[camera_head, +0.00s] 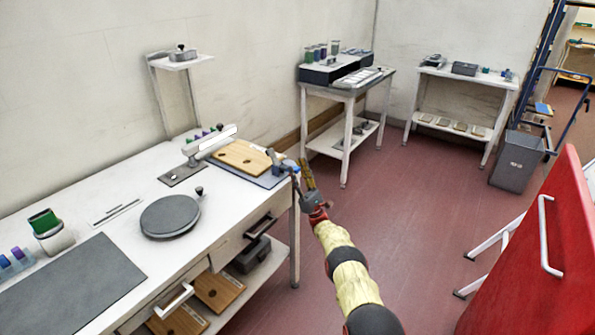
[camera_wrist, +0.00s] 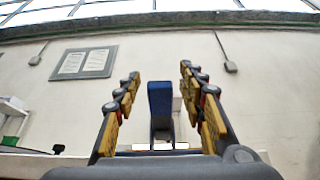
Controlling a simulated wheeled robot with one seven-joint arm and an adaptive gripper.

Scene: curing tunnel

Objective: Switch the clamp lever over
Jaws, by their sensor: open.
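A clamp (camera_head: 283,166) with a blue lever sits at the right end of the white workbench, beside a wooden board with holes (camera_head: 241,156). In the wrist view the blue lever (camera_wrist: 160,100) stands upright between my fingers, with clear gaps to both sides. My gripper (camera_head: 306,172) is at the bench's right end, close to the clamp; it also shows in the wrist view (camera_wrist: 159,74). Its yellow-padded fingers are open and hold nothing. The clamp's base is mostly hidden behind my gripper in the wrist view.
The workbench (camera_head: 110,215) also bears a round grey plate (camera_head: 170,216), a dark mat (camera_head: 75,285) and a white bar fixture (camera_head: 209,142). A red panel (camera_head: 540,250) stands at the right. The red floor (camera_head: 420,180) between is clear.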

